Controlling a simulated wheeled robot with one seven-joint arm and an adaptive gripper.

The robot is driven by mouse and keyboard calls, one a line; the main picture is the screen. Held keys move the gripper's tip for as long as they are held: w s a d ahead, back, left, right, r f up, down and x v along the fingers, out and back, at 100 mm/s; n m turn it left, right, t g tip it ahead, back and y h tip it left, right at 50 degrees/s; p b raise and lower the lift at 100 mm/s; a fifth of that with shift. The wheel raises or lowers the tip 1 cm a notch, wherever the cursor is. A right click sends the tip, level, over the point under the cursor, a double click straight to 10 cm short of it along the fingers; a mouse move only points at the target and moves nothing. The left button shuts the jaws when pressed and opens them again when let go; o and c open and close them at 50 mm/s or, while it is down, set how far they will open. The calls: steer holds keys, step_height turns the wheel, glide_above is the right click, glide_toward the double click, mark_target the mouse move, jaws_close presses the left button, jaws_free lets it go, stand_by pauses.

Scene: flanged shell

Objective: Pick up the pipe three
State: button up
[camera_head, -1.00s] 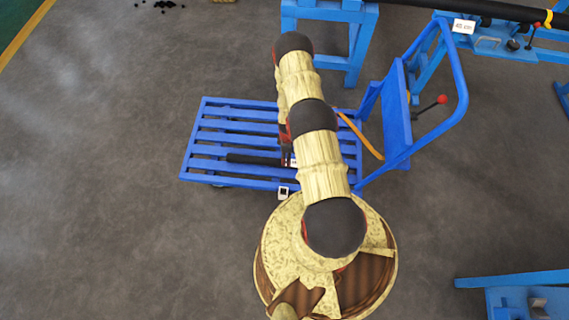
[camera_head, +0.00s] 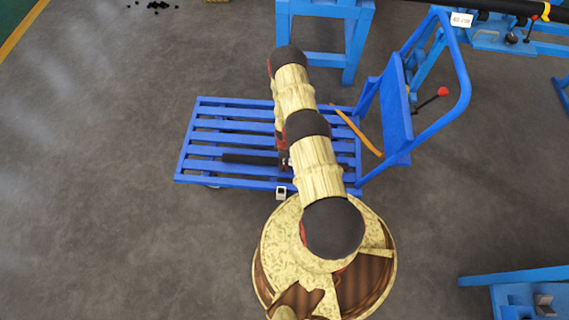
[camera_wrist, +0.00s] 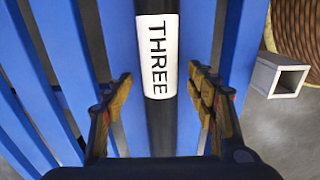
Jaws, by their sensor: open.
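Pipe three is a black pipe with a white label reading THREE (camera_wrist: 157,57), upright in the wrist view between my two fingers. In the head view the black pipe (camera_head: 245,158) lies across the slatted deck of a blue cart (camera_head: 215,104), its right end hidden by my arm. My gripper (camera_wrist: 158,88) is open, with one finger on each side of the pipe and a gap on both sides. I cannot tell how far above the pipe the fingertips are. In the head view my gripper is mostly hidden behind my arm.
The cart's blue handle frame (camera_head: 462,85) rises to the right of the deck. An orange strip (camera_head: 358,132) lies by the deck's right side. A small square metal tube (camera_head: 281,192) is at the near edge. Blue stands are at the back and lower right.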

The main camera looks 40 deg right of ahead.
steer(key=shift+c, duration=0.8)
jaws_close()
stand_by(0.4)
